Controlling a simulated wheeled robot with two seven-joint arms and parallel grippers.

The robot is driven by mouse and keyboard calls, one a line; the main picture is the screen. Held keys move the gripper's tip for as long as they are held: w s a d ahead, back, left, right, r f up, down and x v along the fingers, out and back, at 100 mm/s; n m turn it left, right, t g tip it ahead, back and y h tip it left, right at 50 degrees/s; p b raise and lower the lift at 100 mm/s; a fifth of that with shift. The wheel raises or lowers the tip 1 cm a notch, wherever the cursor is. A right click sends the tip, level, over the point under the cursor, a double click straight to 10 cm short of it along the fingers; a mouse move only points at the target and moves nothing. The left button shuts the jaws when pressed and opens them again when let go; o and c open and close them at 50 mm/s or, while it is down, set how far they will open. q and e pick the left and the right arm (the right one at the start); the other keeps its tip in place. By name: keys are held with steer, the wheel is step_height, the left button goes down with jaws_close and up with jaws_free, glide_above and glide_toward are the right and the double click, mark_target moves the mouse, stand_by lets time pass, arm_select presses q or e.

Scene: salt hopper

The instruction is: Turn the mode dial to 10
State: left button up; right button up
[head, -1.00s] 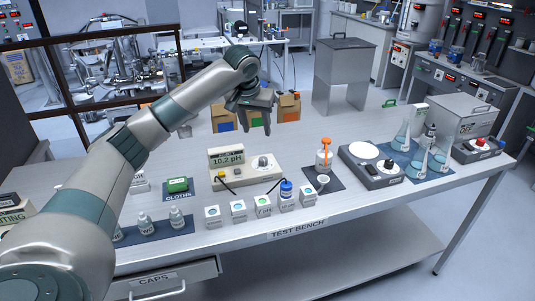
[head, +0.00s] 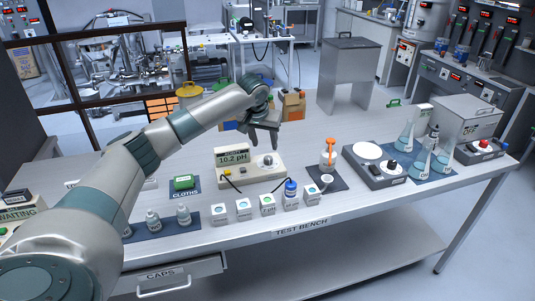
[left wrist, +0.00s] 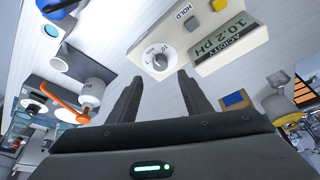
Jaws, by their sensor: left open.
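The pH meter (head: 236,172) is a cream box on the test bench with a green display reading 10.2 pH. My left gripper (head: 263,142) is open and empty, just behind and above the dial in the head view. In the left wrist view its two fingers (left wrist: 159,80) point toward the dial, which lies roughly between their lines. My right gripper is not in view.
Several small buffer boxes and a blue-capped bottle (head: 290,195) stand in front of the meter. An orange-pump bottle (head: 328,155) and a stirrer (head: 375,165) stand to its right. Cartons (head: 293,105) stand behind.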

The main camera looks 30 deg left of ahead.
mark_target(268, 158)
arm_select(q)
steer(key=p+x, duration=0.2)
steer(key=x, duration=0.7)
steer(key=shift+w+a+f, duration=0.1)
steer(key=c, duration=1.1)
steer(key=shift+o, duration=0.2)
